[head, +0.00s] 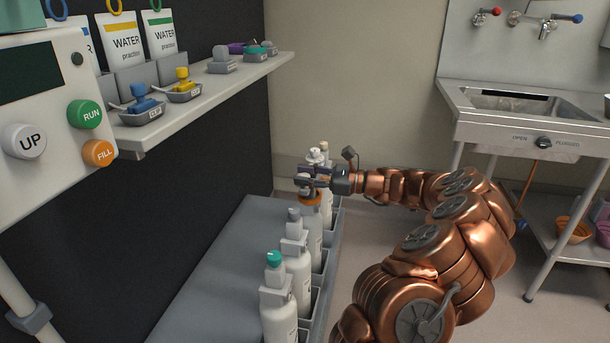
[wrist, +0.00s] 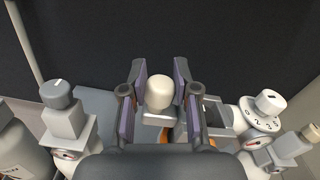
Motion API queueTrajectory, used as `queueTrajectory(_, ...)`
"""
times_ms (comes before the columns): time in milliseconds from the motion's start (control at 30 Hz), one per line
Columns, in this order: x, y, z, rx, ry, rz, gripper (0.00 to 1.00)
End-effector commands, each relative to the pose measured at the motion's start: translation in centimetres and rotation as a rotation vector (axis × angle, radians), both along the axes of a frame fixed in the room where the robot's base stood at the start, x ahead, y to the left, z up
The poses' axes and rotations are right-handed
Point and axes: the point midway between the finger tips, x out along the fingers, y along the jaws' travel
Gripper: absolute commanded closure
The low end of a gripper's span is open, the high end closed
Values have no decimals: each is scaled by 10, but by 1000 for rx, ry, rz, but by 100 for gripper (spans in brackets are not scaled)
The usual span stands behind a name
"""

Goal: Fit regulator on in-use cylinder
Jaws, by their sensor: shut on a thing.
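My gripper (head: 316,180) reaches in from the right over a row of white cylinders. In the wrist view its two fingers (wrist: 160,108) stand either side of a cylinder top with a cream knob (wrist: 160,92) and pale block, and are shut on it. An orange collar (head: 311,198) shows just below my gripper. A white regulator-like part with a numbered dial and knob (wrist: 262,112) is right of the fingers in the wrist view; it also shows behind my gripper in the head view (head: 317,156). The contact under the fingers is partly hidden.
Nearer cylinders carry a teal knob (head: 274,258) and a grey knob (head: 293,215), close to the arm. The grey rack (head: 225,262) runs along the dark wall. A shelf (head: 215,84) hangs above left. A sink (head: 530,105) stands right. The floor between is clear.

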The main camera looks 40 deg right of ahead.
Motion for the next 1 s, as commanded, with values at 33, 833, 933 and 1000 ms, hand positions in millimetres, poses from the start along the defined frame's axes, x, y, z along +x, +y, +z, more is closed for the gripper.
queueTrajectory(33, 0, 0, 0, 1, -1, 0, 100)
queueTrajectory(833, 0, 0, -10, -1, -1, 0, 100)
queueTrajectory(933, 0, 0, -11, -1, 0, 1, 100)
queueTrajectory(1000, 0, 0, -12, -1, 0, 1, 100)
